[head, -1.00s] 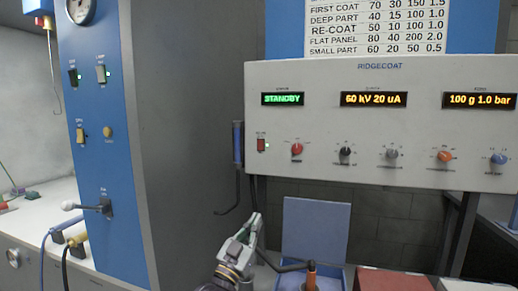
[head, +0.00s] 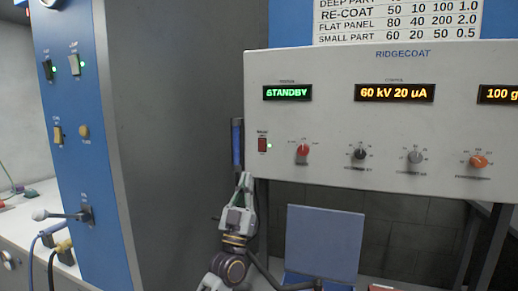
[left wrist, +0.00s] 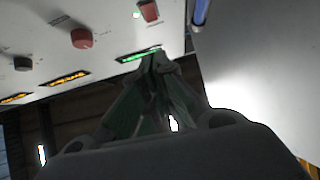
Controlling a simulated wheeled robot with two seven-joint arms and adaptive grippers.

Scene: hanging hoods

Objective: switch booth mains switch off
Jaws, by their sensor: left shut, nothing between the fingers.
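A red rocker switch (head: 262,145) with a small green light beside it sits at the left end of the pale RIDGECOAT panel (head: 350,165); its label is too small to read. It also shows at the top of the left wrist view (left wrist: 148,10). My left gripper (head: 246,178) points up, just below and left of this switch in the head view, shut and empty. Its fingertips (left wrist: 158,62) show apart from the switch in the wrist view. My right gripper is not in view.
A red knob (head: 302,153), black knob (head: 360,153), grey knob (head: 415,157) and orange knob (head: 478,161) line the panel. A blue-handled hook (head: 237,145) hangs by its left edge, close to my gripper. A blue box lid (head: 325,240) stands below.

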